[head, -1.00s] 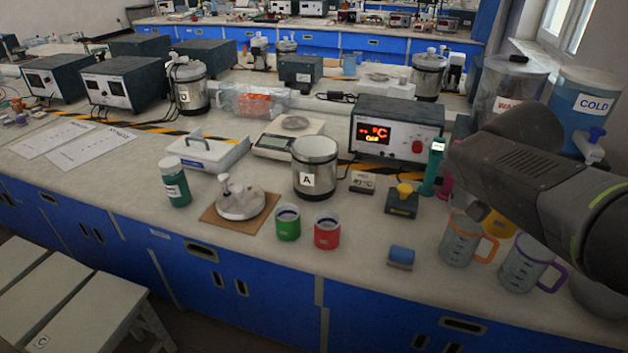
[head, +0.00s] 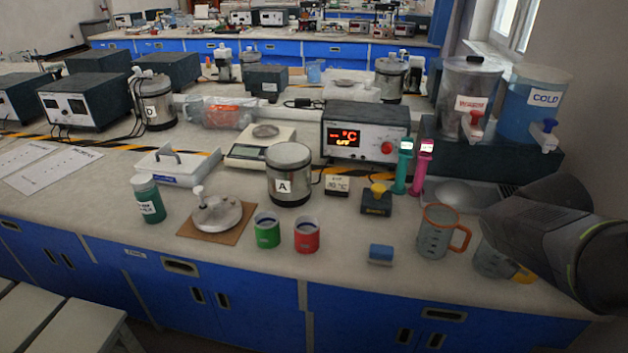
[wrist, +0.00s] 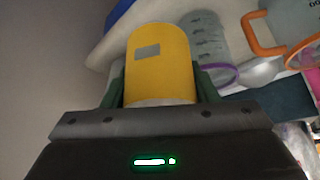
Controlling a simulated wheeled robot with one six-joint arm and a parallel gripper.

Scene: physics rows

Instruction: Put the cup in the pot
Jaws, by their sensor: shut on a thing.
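My gripper (wrist: 160,88) is shut on a yellow cup (wrist: 158,55) with a grey label. In the head view a small yellow part of the cup (head: 523,276) shows beside my arm, at the bench's right front; the gripper itself is hidden there. The metal pot labelled A (head: 289,180) stands upright mid-bench, well left of my gripper. Its top looks grey and its inside cannot be made out. A round metal lid with a knob (head: 217,213) lies on a brown board (head: 190,232) left of the pot. Another pot labelled D (head: 155,103) stands further back.
A green cup (head: 267,231) and a red cup (head: 307,235) stand in front of pot A. A blue block (head: 381,254), an orange-handled jug (head: 435,235) and a yellow-knobbed box (head: 377,200) stand between pot and arm. A control box (head: 365,140) is behind.

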